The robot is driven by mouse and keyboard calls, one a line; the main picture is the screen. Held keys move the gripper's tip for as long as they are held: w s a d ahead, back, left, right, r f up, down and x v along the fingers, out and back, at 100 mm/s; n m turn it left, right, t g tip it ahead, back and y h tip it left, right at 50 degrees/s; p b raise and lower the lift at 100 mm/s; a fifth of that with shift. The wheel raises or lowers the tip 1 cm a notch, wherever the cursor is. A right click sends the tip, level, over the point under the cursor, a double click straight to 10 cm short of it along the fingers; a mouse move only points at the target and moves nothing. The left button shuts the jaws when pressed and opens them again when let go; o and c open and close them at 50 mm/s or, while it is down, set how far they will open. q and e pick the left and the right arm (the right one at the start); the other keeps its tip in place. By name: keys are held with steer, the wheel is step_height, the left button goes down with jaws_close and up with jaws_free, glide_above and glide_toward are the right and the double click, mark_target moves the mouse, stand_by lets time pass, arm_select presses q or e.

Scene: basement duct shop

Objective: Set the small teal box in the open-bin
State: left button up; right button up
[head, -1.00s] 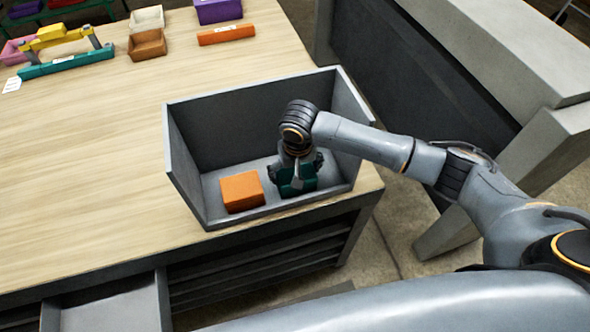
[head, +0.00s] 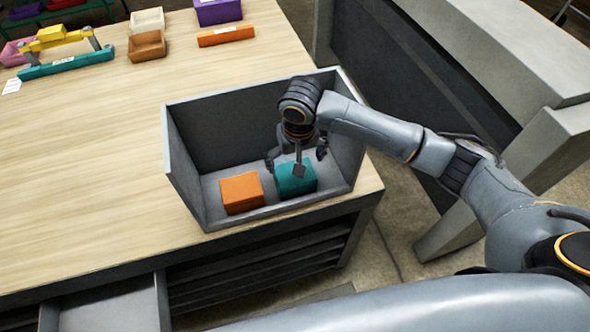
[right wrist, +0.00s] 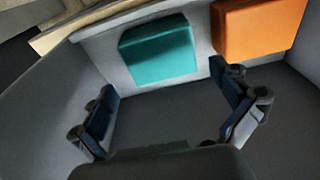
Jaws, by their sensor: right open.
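The small teal box (head: 296,177) sits on the floor of the grey open-bin (head: 190,193), beside an orange box (head: 241,192). My right gripper (head: 297,160) is open and empty, above and slightly behind the teal box inside the bin. In the right wrist view the teal box (right wrist: 158,50) rests on the bin floor beyond the spread fingers (right wrist: 168,112), clear of both. The orange box (right wrist: 258,28) lies to its right there. My left gripper does not show in either view.
The bin stands at the right front corner of a wooden table (head: 100,170). Several coloured boxes, including a brown one (head: 147,46) and a flat orange one (head: 226,35), stand at the back. The table's left middle is clear.

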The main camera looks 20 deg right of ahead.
steer(key=shift+s+r, duration=0.2)
steer(key=shift+r, duration=1.2)
steer(key=shift+s+r, duration=0.15)
steer(key=shift+r, duration=1.2)
